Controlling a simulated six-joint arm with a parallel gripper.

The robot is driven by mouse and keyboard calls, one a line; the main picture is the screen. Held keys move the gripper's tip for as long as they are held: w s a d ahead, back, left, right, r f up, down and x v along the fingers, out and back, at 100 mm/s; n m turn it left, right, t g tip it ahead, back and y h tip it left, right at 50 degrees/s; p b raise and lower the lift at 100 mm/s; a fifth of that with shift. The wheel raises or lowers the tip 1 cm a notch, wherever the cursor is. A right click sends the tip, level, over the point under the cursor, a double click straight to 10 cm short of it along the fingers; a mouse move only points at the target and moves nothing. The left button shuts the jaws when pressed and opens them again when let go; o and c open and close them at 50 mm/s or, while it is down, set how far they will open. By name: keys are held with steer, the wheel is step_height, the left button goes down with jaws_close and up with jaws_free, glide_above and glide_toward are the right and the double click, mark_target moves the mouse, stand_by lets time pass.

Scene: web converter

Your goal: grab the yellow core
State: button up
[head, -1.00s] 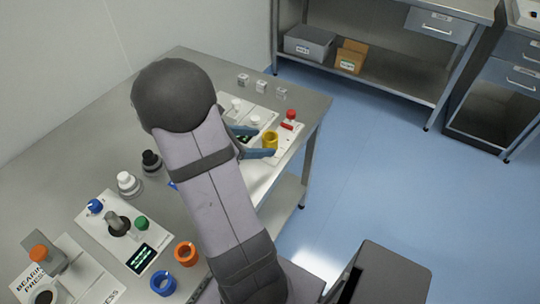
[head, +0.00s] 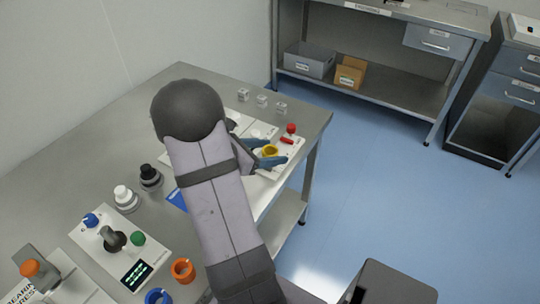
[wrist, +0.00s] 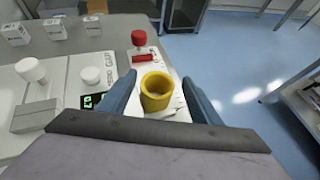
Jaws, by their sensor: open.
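The yellow core (head: 269,151) is a short hollow ring standing on a white panel at the right end of the metal table. In the wrist view the yellow core (wrist: 157,92) stands upright between my two blue fingers. My gripper (head: 268,152) is open, with one finger on each side of the core. In the wrist view my gripper (wrist: 160,88) shows a gap on the left of the core and a gap on the right. The core's lower part is partly hidden in the head view by the near finger.
A red knob (wrist: 138,39) and red bar stand just beyond the core. White knobs (wrist: 31,70) and a small green display (wrist: 92,100) are on the left. The table's right edge is close, with open floor beyond.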

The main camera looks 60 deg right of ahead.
mark_target(275, 150)
steer(key=shift+x, duration=2.2)
steer(key=shift+w+r, duration=0.1)
steer(key=shift+w, duration=0.05)
steer(key=c, duration=1.2)
steer(key=shift+r, duration=0.1)
step_height(275, 150, up, 10)
steer(key=shift+p, duration=0.45)
